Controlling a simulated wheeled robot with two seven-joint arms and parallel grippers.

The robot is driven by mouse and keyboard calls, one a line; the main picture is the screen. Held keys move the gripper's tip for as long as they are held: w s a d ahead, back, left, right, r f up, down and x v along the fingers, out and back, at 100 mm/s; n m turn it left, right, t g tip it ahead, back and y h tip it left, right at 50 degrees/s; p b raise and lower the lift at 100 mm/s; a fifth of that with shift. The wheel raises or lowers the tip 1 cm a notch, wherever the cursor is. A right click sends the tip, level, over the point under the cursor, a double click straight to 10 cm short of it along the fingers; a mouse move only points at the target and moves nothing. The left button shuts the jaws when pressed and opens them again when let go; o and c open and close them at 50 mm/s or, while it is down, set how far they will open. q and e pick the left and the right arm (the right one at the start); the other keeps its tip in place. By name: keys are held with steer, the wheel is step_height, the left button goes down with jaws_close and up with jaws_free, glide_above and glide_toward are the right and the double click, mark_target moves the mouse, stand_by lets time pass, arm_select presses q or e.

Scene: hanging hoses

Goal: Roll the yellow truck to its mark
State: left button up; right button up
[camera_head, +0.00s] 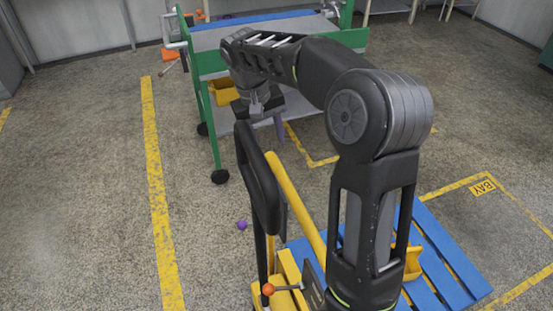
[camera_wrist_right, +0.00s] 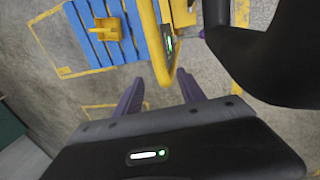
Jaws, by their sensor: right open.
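The yellow truck (camera_head: 300,210) stands at the lower middle of the head view, its yellow bar rising at a slant beside an upright black loop (camera_head: 262,185). A blue slatted deck or pallet (camera_head: 445,257) lies beside it at the lower right, partly hidden by my right arm. My right gripper (camera_head: 258,104) is open and empty, beyond the top of the black loop. In the wrist view, the yellow bar (camera_wrist_right: 150,35) ends close to the gap between the open fingers (camera_wrist_right: 160,93); I cannot tell its depth.
Yellow floor lines mark an area with a BAY label (camera_head: 482,187) at the right. A green-framed cart (camera_head: 211,130) stands behind my gripper. The floor at the left is mostly clear.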

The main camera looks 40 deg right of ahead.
mark_target(274, 160)
steer(key=f, duration=0.2)
steer(key=d+f, duration=0.1)
steer(key=f, duration=0.4)
steer(key=shift+s+d+f, duration=0.2)
steer(key=shift+s+f, duration=0.05)
steer(key=shift+f, duration=0.05)
jaws_close()
stand_by(1.2)
